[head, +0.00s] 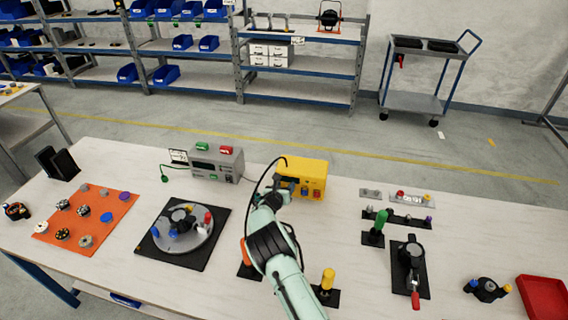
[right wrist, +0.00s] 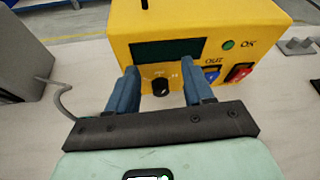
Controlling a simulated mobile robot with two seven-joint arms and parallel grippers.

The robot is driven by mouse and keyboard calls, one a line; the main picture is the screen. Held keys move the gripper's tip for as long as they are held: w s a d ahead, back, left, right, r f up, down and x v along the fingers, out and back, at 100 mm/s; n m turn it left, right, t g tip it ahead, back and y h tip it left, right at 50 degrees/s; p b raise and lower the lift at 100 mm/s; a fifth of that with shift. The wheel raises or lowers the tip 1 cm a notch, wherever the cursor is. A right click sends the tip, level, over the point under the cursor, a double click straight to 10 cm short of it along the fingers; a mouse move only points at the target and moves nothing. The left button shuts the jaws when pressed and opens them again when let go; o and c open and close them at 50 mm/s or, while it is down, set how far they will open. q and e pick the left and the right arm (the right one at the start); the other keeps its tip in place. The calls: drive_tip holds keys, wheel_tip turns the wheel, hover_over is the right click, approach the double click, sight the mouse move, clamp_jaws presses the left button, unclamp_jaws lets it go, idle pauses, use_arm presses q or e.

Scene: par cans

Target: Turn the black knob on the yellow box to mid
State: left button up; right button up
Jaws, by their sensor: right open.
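The yellow box (head: 304,172) stands at the back middle of the table in the head view. In the right wrist view the yellow box (right wrist: 200,25) fills the upper part. Its front has a dark display, the black knob (right wrist: 161,86) with a pale pointer mark, a blue and a red switch, and a green light. My right gripper (right wrist: 160,88) is open, its two blue fingers apart on either side of the knob. Whether they touch it, I cannot tell. In the head view my right gripper (head: 287,187) is at the box's front left and hides the knob. My left gripper is out of view.
A grey device (head: 216,162) with green and red parts stands left of the box. A black cable loops by my arm. A round turntable (head: 183,232), an orange mat (head: 112,198), a green-handled post (head: 381,222) and a red tray (head: 543,298) are on the table.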

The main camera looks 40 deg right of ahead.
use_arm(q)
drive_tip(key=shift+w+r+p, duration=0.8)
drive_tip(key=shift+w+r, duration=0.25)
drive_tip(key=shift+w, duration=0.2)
use_arm(e)
wheel_tip(320, 180, up, 16)
drive_tip(key=shift+f, duration=0.15)
